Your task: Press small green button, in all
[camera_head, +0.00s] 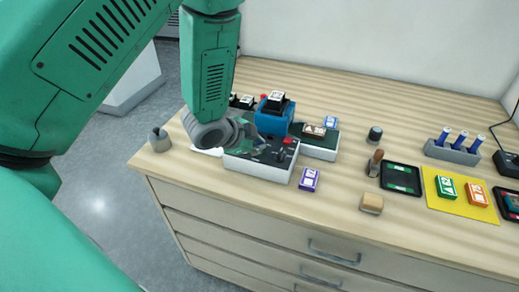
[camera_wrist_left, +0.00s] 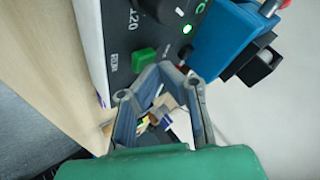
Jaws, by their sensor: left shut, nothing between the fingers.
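The laminating machine has a white body (camera_head: 255,167) and a dark control panel (camera_head: 268,150), and stands at the table's left part. A small lit green dot (camera_wrist_left: 187,29) is farther up the panel. My left gripper (camera_head: 250,136) is over the panel's left part. In the left wrist view the left gripper (camera_wrist_left: 168,70) is shut and empty, its tips just right of the green button. I cannot tell whether they touch. The right gripper is not in view.
A blue block-like part (camera_head: 272,118) rises behind the panel, and a red knob (camera_head: 287,141) is at its right. A purple box (camera_head: 309,179) lies in front. A black tray (camera_head: 400,178) and a yellow mat (camera_head: 450,205) lie farther right.

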